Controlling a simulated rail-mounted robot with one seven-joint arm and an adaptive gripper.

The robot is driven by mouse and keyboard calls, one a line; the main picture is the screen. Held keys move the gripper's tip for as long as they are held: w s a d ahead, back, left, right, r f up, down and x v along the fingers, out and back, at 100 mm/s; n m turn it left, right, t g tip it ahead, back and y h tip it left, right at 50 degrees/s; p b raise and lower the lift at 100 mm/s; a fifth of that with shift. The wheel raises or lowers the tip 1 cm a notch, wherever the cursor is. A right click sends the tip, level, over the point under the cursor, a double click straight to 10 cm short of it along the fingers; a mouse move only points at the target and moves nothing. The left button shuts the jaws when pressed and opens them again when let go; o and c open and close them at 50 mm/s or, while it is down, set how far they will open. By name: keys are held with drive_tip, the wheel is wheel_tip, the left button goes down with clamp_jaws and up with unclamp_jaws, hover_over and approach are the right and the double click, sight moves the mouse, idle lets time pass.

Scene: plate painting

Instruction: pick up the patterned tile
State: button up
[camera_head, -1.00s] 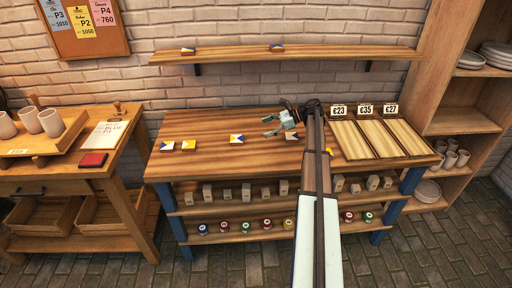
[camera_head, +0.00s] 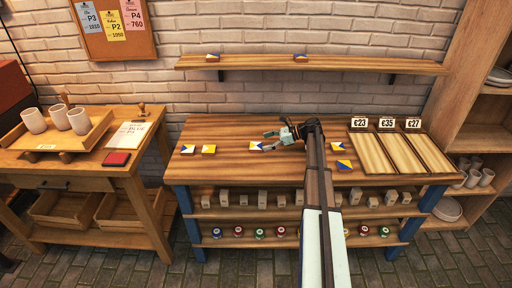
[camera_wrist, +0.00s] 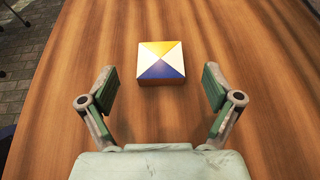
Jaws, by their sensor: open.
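A patterned tile (camera_head: 256,146) with yellow, white and blue triangles lies flat on the wooden workbench. It shows in the wrist view (camera_wrist: 161,62) just beyond my fingertips, roughly centred between them. My gripper (camera_head: 267,141) is open and empty, just to the right of this tile in the head view. In the wrist view my gripper (camera_wrist: 161,88) has its two green-padded fingers spread wider than the tile. Two similar tiles lie farther left (camera_head: 187,149) (camera_head: 208,149). Two more lie right of my arm, a back one (camera_head: 338,147) and a front one (camera_head: 343,165).
Three wooden panels (camera_head: 408,152) with price cards stand on the bench's right side. A wall shelf (camera_head: 350,65) above holds two tiles. A side table (camera_head: 85,170) on the left carries a tray of cups. The bench between the tiles is clear.

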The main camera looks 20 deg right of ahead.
sight(254, 145)
drive_tip(key=shift+p+x, duration=0.9)
drive_tip(key=shift+x, duration=1.75)
drive_tip(key=c, duration=1.3)
